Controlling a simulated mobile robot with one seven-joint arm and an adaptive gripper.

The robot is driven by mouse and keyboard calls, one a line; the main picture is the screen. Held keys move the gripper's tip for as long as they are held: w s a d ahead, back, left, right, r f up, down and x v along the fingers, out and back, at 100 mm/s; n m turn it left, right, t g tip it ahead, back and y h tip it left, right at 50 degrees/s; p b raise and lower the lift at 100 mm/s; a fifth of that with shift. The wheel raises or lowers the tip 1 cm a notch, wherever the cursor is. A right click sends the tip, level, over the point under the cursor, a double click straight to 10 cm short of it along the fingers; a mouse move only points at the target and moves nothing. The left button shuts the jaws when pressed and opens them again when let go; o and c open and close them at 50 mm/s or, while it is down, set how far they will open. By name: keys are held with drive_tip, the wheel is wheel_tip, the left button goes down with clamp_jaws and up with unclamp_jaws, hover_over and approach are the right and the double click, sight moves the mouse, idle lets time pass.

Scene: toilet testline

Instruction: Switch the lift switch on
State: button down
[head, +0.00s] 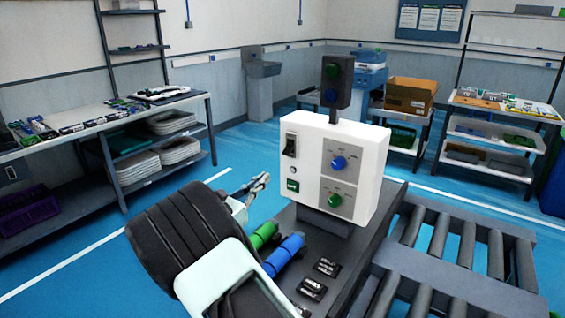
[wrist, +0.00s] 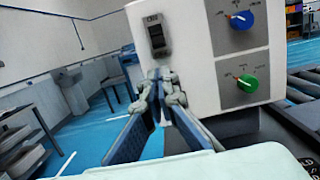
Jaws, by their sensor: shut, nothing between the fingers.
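The white control box (head: 361,190) stands upright at the right end of my reach in the head view. Its black rocker switch (head: 291,145) is at the upper left of the front face. In the wrist view the switch (wrist: 156,35) sits just above my fingertips on the box (wrist: 203,75). I cannot tell which way the rocker is set. My gripper (head: 262,181) is shut and empty, left of the box and lower than the switch. In the wrist view its fingertips (wrist: 159,76) meet below the switch; contact with the box cannot be made out.
The box has a blue knob (head: 339,163), a green knob (head: 335,200) and a small green switch (head: 293,185). A dark signal post (head: 337,80) rises behind it. Green and blue cylinders (head: 284,254) lie below. A roller conveyor (head: 465,250) is at right.

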approach(292, 153)
drive_tip(key=x, duration=0.4)
drive_tip(key=shift+w+d+p, duration=0.1)
drive_tip(key=shift+w+p, duration=0.15)
drive_tip(key=shift+p, duration=0.05)
drive_tip(key=shift+r, duration=0.15)
